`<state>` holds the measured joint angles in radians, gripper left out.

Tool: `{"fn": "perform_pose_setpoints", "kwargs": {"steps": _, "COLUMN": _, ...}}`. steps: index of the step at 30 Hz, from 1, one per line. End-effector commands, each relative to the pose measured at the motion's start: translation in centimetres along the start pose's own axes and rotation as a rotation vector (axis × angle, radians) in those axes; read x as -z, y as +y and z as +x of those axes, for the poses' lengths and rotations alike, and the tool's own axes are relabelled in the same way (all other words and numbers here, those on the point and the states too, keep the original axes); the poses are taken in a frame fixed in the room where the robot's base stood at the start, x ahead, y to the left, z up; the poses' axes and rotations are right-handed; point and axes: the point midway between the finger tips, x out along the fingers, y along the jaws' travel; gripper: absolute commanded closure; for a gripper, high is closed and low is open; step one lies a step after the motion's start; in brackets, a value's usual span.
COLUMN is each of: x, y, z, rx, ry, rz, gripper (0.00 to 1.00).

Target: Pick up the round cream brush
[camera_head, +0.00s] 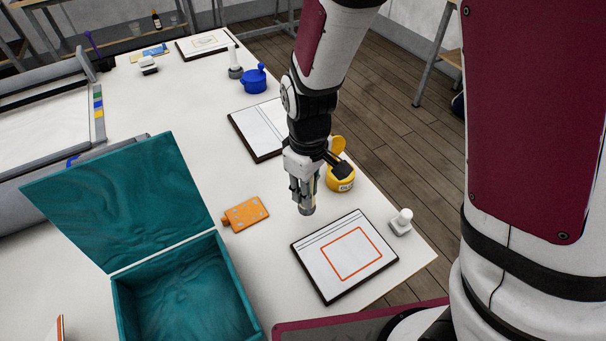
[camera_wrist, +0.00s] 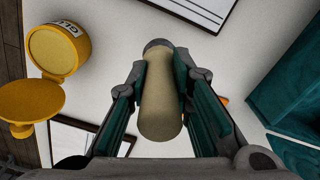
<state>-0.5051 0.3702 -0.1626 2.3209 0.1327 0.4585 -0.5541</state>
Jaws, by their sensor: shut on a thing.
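The round cream brush (camera_wrist: 162,100) is between the two fingers of my gripper (camera_wrist: 163,92) in the wrist view. Its pale rounded body lies along the fingers, with a grey end away from the palm. In the head view my gripper (camera_head: 303,192) points down over the white table, left of the yellow glue pot and behind the clipboard with the orange rectangle. The brush's lower end (camera_head: 307,210) shows at the fingertips there; the rest is mostly hidden by the fingers. I cannot tell whether it touches the table.
The yellow glue pot (camera_head: 341,183) stands open close beside my gripper. The clipboard (camera_head: 345,257) and a white stamp-like object (camera_head: 401,219) are nearer the front edge. An orange tag (camera_head: 246,212) and an open teal box (camera_head: 207,250) lie left. A blue pot (camera_head: 254,80) stands farther back.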

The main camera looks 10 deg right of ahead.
Motion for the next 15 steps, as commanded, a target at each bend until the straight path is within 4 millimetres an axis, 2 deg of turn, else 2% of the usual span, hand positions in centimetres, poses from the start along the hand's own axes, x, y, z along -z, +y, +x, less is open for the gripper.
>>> {"fn": "perform_pose_setpoints", "kwargs": {"steps": 3, "x": -2.2, "y": -2.1, "z": -0.4, "rx": 0.0, "ry": 0.001, "rz": -0.004, "gripper": 1.0}}
{"fn": "perform_pose_setpoints", "kwargs": {"steps": 9, "x": -5.2, "y": -4.9, "z": -0.7, "rx": 0.001, "ry": 0.0, "rz": -0.005, "gripper": 1.0}}
{"fn": "perform_pose_setpoints", "kwargs": {"steps": 15, "x": -6.8, "y": -6.3, "z": -1.1, "rx": 0.0, "ry": -0.001, "rz": -0.001, "gripper": 1.0}}
